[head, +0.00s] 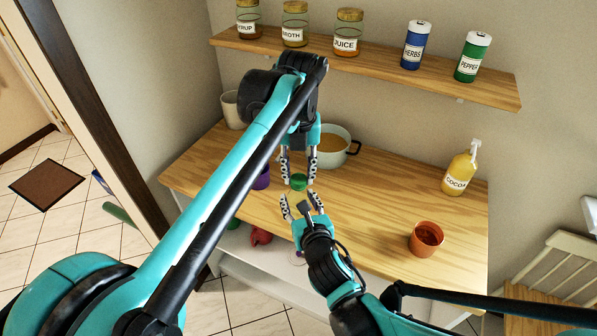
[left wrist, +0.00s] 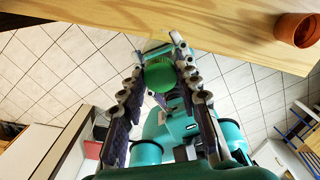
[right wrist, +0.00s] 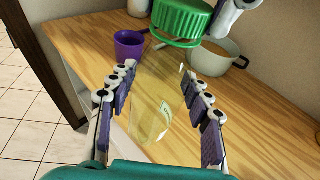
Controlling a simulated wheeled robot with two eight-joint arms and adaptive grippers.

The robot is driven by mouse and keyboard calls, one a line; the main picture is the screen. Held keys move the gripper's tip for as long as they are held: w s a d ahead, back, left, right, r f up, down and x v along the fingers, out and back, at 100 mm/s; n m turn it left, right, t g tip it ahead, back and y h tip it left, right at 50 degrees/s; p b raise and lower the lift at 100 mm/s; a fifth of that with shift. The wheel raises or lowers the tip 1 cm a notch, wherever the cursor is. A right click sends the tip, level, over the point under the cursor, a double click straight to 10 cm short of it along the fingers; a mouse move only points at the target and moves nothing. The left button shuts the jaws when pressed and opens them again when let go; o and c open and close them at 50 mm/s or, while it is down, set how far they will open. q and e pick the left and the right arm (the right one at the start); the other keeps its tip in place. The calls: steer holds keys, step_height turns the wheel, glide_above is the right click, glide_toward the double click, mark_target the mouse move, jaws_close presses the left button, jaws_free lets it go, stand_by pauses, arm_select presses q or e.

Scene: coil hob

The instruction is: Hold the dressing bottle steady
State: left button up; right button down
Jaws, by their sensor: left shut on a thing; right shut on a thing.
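The dressing bottle is a clear, see-through bottle (right wrist: 152,110) with a ribbed green cap (right wrist: 182,18); no label shows. The cap (head: 298,183) also shows in the head view, above the worktop near its front edge. My left gripper (head: 299,172) reaches down from above and is shut on the cap; in the left wrist view the cap (left wrist: 160,77) sits between its fingers. My right gripper (head: 303,205) comes from the front, lower down, and is shut on the clear bottle body, with a finger on each side in the right wrist view (right wrist: 155,85).
A pale pot (head: 336,147) and purple cup (head: 262,178) stand behind the bottle. An orange cup (head: 427,238) and yellow cocoa bottle (head: 460,172) stand at the right. A wall shelf (head: 400,78) with jars hangs above. Worktop between pot and orange cup is clear.

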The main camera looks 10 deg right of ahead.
arm_select(q)
steer(key=o, duration=0.7)
steer(key=shift+c, duration=0.2)
steer(key=shift+r, duration=0.15)
steer(key=shift+r, duration=2.1)
steer(key=shift+c, duration=0.3)
